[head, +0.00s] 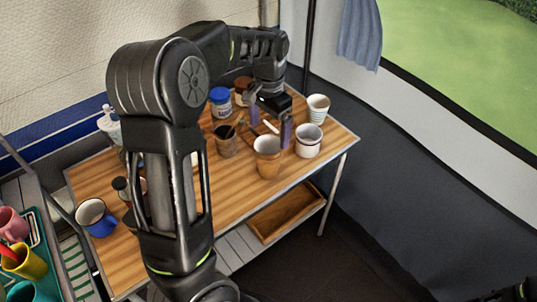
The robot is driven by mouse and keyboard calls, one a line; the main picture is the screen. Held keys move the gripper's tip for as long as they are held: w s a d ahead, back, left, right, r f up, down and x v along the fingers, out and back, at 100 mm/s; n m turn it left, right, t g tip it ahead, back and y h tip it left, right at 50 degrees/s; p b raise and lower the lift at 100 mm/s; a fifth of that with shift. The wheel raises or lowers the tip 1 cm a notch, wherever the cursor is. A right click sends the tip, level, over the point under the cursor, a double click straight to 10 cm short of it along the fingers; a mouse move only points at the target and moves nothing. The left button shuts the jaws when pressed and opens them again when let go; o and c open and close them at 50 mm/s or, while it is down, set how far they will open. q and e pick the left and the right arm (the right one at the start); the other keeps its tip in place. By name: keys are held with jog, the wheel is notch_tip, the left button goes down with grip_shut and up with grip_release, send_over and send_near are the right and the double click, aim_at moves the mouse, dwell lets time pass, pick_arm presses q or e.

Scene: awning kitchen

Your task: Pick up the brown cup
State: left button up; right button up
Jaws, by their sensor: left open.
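A brown cup (267,166) with a paler upper band stands upright on the wooden table (240,195), near its front edge. My left gripper (270,122) reaches down from the back of the table. It is open, with its two fingers spread just behind and above the brown cup's rim. Nothing shows between the fingers except a small pale stick-like thing. I cannot tell whether a finger touches the cup. A darker brown cup (227,146) holding thin sticks stands to its left.
A white mug (308,146) stands close on the right, with a striped cup (318,102) behind it. A blue-lidded jar (221,107) and a brown-topped jar stand behind. A blue mug (94,221) is at the front left. My left arm hides part of the table.

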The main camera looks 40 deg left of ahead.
aim_at(268, 142)
pick_arm(q)
jog(key=shift+f+p, duration=0.7)
jog(key=shift+f, duration=1.95)
jog(key=shift+s, duration=0.1)
jog(key=c, duration=1.8)
